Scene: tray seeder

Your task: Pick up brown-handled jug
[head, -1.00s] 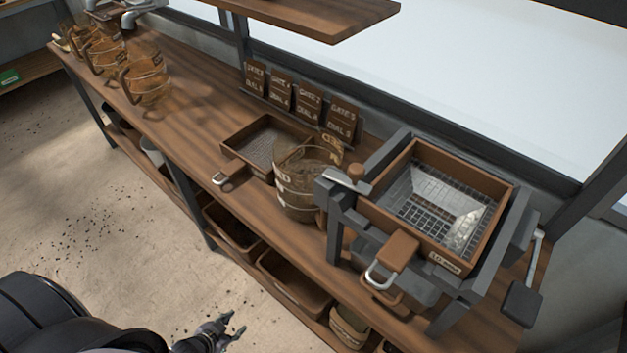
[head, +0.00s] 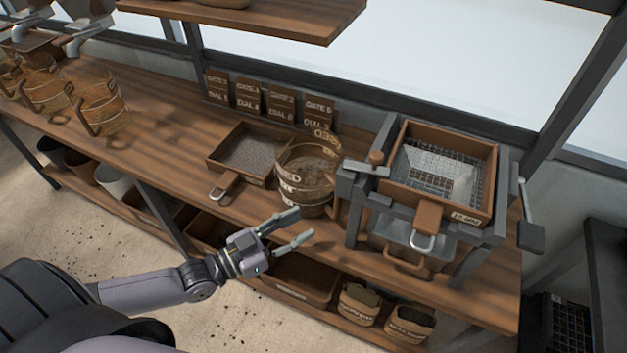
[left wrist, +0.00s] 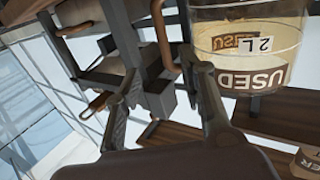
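A clear jug (head: 305,190) with a dark "USED" label and a brown handle stands on the wooden bench, left of the sieve machine. It also shows in the left wrist view (left wrist: 250,45), with a "2 L" mark and its brown handle (left wrist: 163,35) on the left side. My left gripper (head: 302,225) is open and empty, in front of this jug and near the bench's front edge. In the left wrist view its fingers are spread apart (left wrist: 165,95), with nothing held between them. Other clear jugs with brown handles (head: 100,105) stand farther left. My right gripper is not in view.
The sieve machine (head: 380,212) with its brown-framed tray (head: 440,140) stands close to the jug's right. A shallow brown tray (head: 243,150) lies to its left. Card signs (head: 265,100) stand behind. Bins and sacks (head: 358,303) fill the lower shelf.

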